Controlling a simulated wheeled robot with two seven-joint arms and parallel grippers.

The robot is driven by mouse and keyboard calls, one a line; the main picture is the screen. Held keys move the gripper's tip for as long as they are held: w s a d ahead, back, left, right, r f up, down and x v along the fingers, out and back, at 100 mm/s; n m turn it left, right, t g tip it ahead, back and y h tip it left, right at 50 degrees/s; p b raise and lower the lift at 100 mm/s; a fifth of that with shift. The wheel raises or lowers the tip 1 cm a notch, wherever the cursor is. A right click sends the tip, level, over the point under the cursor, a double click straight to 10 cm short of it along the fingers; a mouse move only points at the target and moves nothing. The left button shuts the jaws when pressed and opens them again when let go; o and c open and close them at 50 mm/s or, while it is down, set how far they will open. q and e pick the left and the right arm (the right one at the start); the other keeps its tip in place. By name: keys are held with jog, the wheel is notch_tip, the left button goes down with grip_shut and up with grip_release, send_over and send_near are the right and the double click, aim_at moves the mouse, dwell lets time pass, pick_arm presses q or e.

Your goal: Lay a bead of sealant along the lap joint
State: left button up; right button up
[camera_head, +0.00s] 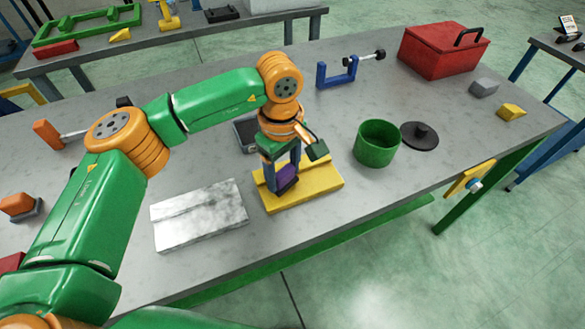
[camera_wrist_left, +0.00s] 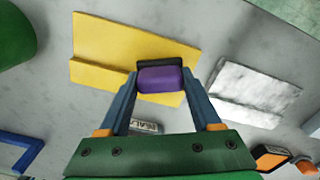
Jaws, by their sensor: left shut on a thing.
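My left gripper (camera_head: 282,172) points down over the yellow stepped plate (camera_head: 325,186) and is shut on a purple block with a dark edge (camera_head: 288,178). In the left wrist view the purple block (camera_wrist_left: 163,80) sits between the fingertips (camera_wrist_left: 163,84), over the step line of the yellow plate (camera_wrist_left: 110,45). I cannot tell whether the block touches the plate. No bead shows on the visible part of the step. A silver stepped plate (camera_head: 198,215) lies to the left, with a lap line along it. My right gripper is not in view.
A grey tray (camera_head: 245,132) lies behind my left gripper; its label is partly hidden. A green pot (camera_head: 377,144) and a dark lid (camera_head: 420,136) stand to the right. A blue clamp (camera_head: 337,72) and a red toolbox (camera_head: 443,51) are farther back.

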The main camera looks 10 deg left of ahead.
pick_arm(q)
jog(key=shift+s+a+f+b, duration=0.1)
jog(key=shift+s+a+b, duration=0.25)
jog(key=shift+a, duration=0.2)
jog(key=shift+s+a+f+b, duration=0.1)
jog(key=shift+s+a+b, duration=0.1)
jog(key=shift+s+a, duration=0.3)
jog(key=shift+s+a+r, duration=0.1)
jog(key=shift+s+a, duration=0.1)
jog(key=shift+a, duration=0.15)
jog(key=shift+s+a+b, duration=0.3)
jog(key=shift+s+a, duration=0.05)
jog(key=shift+a, duration=0.25)
jog(key=shift+s+a+b, duration=0.3)
jog(key=shift+a, duration=0.25)
jog(key=shift+s+a+r, duration=0.15)
jog(key=shift+s+a, duration=0.05)
jog(key=shift+a, duration=0.05)
jog(key=shift+d, duration=0.1)
jog(key=shift+r, duration=0.2)
notch_tip(320, 180, up, 6)
jog(key=p, duration=0.4)
jog(key=shift+f, duration=0.15)
